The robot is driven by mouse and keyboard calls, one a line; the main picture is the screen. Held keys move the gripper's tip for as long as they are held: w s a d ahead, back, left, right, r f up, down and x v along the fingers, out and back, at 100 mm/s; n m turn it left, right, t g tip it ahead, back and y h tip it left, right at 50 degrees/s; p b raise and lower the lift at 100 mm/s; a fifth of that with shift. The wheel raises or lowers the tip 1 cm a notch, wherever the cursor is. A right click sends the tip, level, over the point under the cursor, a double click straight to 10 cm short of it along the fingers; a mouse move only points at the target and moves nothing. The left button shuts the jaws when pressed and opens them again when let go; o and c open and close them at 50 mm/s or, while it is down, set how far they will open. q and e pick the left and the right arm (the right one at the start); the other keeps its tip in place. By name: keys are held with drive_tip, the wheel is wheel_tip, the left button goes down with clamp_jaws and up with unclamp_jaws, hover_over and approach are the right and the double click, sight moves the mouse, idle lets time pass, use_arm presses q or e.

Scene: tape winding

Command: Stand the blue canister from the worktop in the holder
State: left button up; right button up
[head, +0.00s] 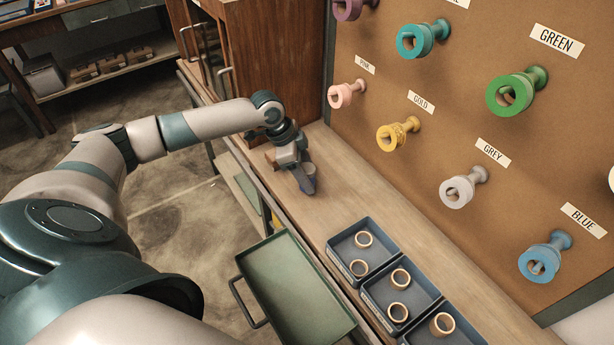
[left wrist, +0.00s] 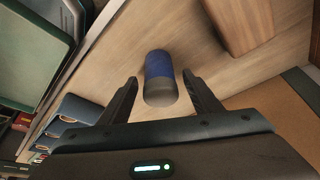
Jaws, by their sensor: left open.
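The blue canister (left wrist: 158,65) has a grey end and is at the worktop (head: 345,195) in the left wrist view. My left gripper (head: 304,181) is open, with one finger on each side of the canister and a narrow gap showing. In the head view the gripper is low over the worktop near the cabinet, and the canister is mostly hidden there. I cannot tell whether it stands or lies. A wooden block (left wrist: 238,25) shows beyond the right finger; I cannot tell whether it is the holder. My right gripper is not in view.
Trays (head: 372,236) holding wooden rings stand along the worktop's front. A green tray (head: 290,285) is lower, in front. A pegboard with coloured spools (head: 515,92) rises behind, and a wooden cabinet (head: 265,60) stands at the far end. The worktop between gripper and trays is clear.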

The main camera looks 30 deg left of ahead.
sight(309, 167)
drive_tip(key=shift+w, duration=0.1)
use_arm(q)
drive_tip(key=c, duration=1.3)
drive_tip(key=shift+r, duration=0.1)
